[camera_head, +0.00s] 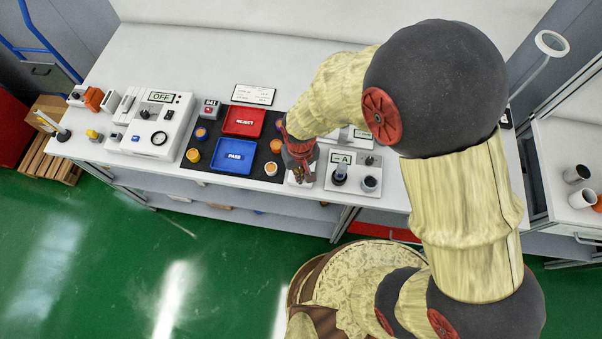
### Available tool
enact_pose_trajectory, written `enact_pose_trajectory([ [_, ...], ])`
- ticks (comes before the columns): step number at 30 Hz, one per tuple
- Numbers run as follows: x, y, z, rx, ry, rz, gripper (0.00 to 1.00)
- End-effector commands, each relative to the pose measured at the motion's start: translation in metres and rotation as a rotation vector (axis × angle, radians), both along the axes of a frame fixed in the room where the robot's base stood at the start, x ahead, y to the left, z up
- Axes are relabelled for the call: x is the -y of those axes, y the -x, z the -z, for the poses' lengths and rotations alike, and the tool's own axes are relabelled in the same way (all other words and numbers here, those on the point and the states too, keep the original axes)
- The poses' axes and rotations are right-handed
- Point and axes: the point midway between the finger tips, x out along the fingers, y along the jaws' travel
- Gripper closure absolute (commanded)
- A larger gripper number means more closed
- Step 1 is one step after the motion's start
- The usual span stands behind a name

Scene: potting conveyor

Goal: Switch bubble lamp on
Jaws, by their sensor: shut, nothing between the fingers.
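No part in view is clearly marked as a bubble lamp, and I cannot tell which one it is. A white unit (182,113) on the left of the bench has a display reading OFF, a dark knob, small red marks and a dark-ringed round part. A grey panel (353,186) right of my gripper has a display reading A, a small dark knob and two round dark-topped parts. My gripper (301,179) points down, shut and empty, over a small white item just left of that panel. The arm hides part of the bench behind it, and contact is unclear.
A red REJECT tray (262,123) and a blue PASS tray (216,165) lie on a dark mat with several small cups, left of my gripper. Small devices crowd the bench's left end. A side bench (560,160) with cups stands at right. Green floor is clear in front.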

Motion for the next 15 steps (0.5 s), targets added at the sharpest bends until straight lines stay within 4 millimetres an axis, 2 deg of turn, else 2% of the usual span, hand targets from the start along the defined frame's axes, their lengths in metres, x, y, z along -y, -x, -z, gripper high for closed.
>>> enact_pose_trajectory([
  [15,0.0,0.0,0.0076,0.0,0.0,0.0,1.0],
])
